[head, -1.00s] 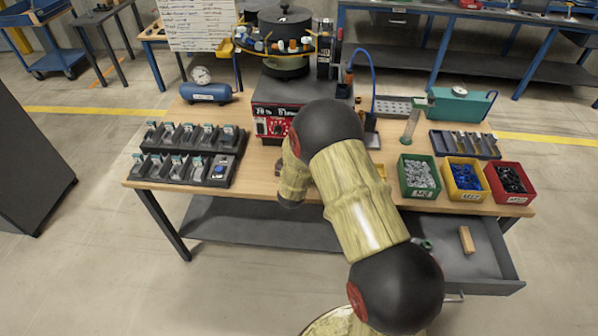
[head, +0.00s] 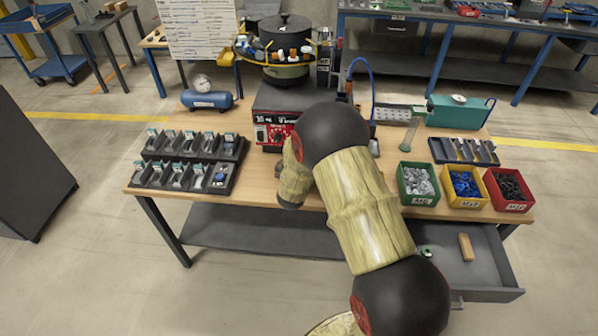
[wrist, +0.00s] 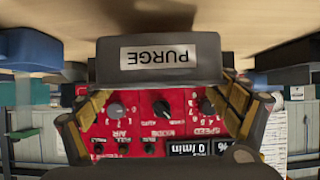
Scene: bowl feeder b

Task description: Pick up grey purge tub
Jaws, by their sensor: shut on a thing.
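The grey purge tub (wrist: 105,62) fills the upper middle of the wrist view, which is upside down. Its pale PURGE label (wrist: 157,55) faces the camera. My gripper (wrist: 165,98) has one yellowish finger at each side of the tub and is shut on it. The tub's shadow falls on the wooden table top; I cannot tell how far it is off the surface. In the head view my own arm hides the gripper and most or all of the tub.
The red feeder control panel (wrist: 140,125) stands close behind the tub. In the head view a black parts tray (head: 230,165) lies left. Green (head: 418,184), yellow (head: 465,186) and red (head: 508,189) bins stand right. An open drawer (head: 490,265) juts out below them.

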